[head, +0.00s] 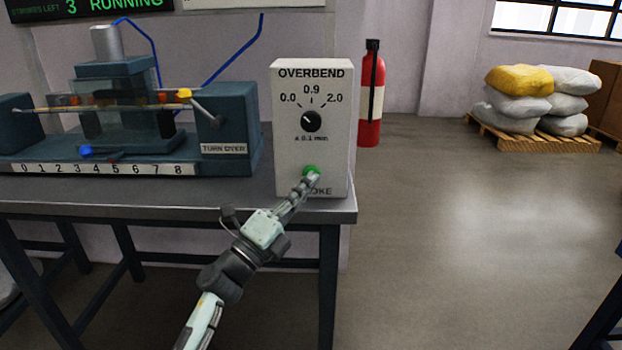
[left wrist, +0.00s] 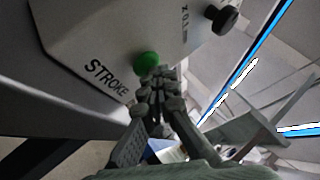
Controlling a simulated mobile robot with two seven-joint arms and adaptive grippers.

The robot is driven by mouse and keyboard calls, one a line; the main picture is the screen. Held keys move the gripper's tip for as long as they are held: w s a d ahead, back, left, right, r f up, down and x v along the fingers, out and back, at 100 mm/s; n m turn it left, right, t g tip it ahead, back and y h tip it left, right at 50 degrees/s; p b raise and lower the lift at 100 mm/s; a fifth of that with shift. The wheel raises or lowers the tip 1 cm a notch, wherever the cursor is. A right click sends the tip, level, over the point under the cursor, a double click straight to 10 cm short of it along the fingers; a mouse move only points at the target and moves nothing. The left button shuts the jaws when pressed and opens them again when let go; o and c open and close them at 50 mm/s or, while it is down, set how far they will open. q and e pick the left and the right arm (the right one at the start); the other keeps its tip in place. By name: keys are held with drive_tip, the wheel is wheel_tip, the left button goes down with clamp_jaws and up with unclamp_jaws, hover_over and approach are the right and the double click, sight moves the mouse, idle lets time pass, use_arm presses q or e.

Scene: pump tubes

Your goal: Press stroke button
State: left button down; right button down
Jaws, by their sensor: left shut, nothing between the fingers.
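The green stroke button (head: 311,170) is on the lower front of a white control box (head: 290,130) labelled OVERBEND, with a black dial (head: 311,121) above it. In the left wrist view the green button (left wrist: 146,62) sits beside the word STROKE. My left gripper (head: 311,180) is shut and empty. Its fingertips are at the button's lower edge in the head view and cover part of the label. In the left wrist view the fingertips (left wrist: 157,76) appear at or very near the button; I cannot tell whether they touch it. My right gripper is not in view.
The box stands at the right end of a grey table (head: 240,195). A tube bending machine (head: 115,130) with a numbered scale is to its left. A sign above reads STROKES LEFT 3, RUNNING. A fire extinguisher (head: 371,100) and a pallet of sacks (head: 535,140) stand behind. Floor to the right is clear.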

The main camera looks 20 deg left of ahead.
use_arm(q)
drive_tip(key=shift+s, duration=0.1)
drive_tip(key=shift+s+d, duration=0.15)
drive_tip(key=shift+s, duration=0.45)
drive_tip(key=shift+s+d, duration=0.15)
drive_tip(key=shift+s, duration=0.4)
drive_tip(key=shift+s, duration=0.1)
drive_tip(key=shift+s+d+p, duration=0.1)
drive_tip(key=shift+s+d, duration=0.15)
drive_tip(key=shift+s, duration=0.5)
drive_tip(key=shift+s+d+p, duration=0.1)
drive_tip(key=shift+s+d, duration=0.1)
drive_tip(key=shift+s, duration=0.6)
drive_tip(key=shift+s+d+p, duration=0.1)
drive_tip(key=shift+s+d, duration=0.15)
drive_tip(key=shift+s, duration=0.5)
